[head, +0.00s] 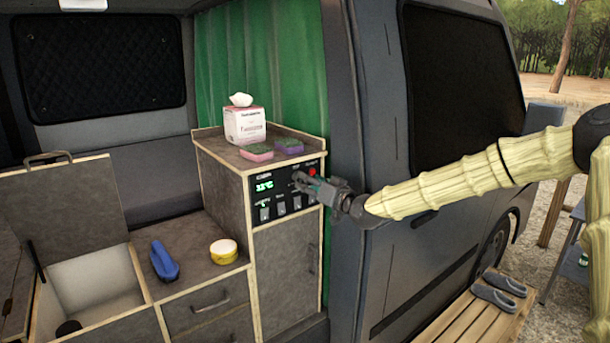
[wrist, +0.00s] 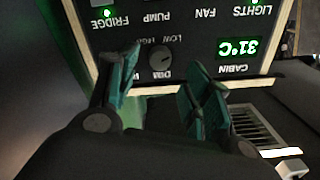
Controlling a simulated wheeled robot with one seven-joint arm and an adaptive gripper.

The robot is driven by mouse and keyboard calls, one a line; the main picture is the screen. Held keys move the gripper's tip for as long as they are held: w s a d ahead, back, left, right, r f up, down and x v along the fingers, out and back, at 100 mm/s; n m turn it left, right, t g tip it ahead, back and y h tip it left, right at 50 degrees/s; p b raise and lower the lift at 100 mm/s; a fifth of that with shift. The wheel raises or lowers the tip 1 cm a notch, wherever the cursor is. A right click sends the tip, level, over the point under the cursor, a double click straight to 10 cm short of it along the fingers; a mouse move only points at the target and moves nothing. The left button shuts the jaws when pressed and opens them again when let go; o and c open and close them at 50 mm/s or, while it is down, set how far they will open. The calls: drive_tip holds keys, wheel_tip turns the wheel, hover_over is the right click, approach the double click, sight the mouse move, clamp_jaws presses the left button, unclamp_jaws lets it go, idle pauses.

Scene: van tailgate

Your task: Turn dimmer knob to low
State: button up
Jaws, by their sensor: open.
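The dimmer knob (wrist: 161,57) is a small dark round knob on the black control panel (wrist: 120,25), shown upside down in the wrist view. LOW and HIGH are printed by it, and the DIM label is partly covered by my fingers. I cannot clearly tell where the knob points. My gripper (wrist: 160,72) is open, with its green-padded fingers on either side of the knob. I cannot tell whether they touch it. In the head view, my gripper (head: 305,182) is in front of the panel (head: 253,190) and hides the knob.
On the cabinet top (head: 215,148) are a tissue box (head: 244,125), a pink sponge (head: 257,153) and a purple sponge (head: 289,146). Below, a blue object (head: 164,260) and a yellow tub (head: 223,251) sit on the lower counter. The van's door pillar (head: 350,110) stands close right of the panel.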

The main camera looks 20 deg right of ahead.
drive_tip(key=shift+p+x, duration=0.6)
drive_tip(key=shift+x, duration=1.35)
drive_tip(key=shift+f, duration=0.1)
drive_tip(key=c, duration=1.1)
